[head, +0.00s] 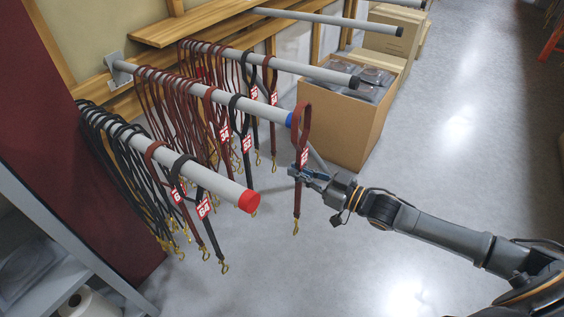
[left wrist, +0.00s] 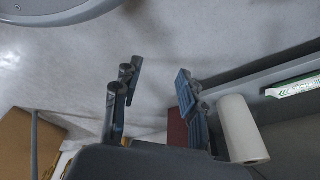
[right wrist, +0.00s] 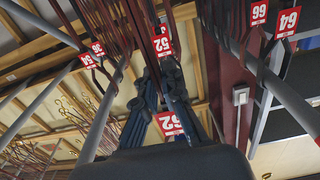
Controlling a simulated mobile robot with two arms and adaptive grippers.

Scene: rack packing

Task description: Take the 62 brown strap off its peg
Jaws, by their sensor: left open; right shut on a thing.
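The 62 brown strap (head: 303,120) is a reddish-brown loop with a red tag and a brass clip hanging below. Its loop stands at the blue end of the middle peg (head: 230,102), looking just beyond the tip; whether it is fully clear is hard to tell. My right gripper (head: 302,172) is shut on the strap near its tag. In the right wrist view the 62 tag (right wrist: 168,123) shows close at the fingers. My left gripper (left wrist: 157,86) is open and empty over the floor in the left wrist view, away from the pegs.
Several brown straps and a black one tagged 52 (head: 246,143) hang on the middle peg. The red-tipped front peg (head: 220,187) holds black straps and one brown one, including tag 64 (head: 204,207). A cardboard box (head: 335,125) stands behind. The floor to the right is clear.

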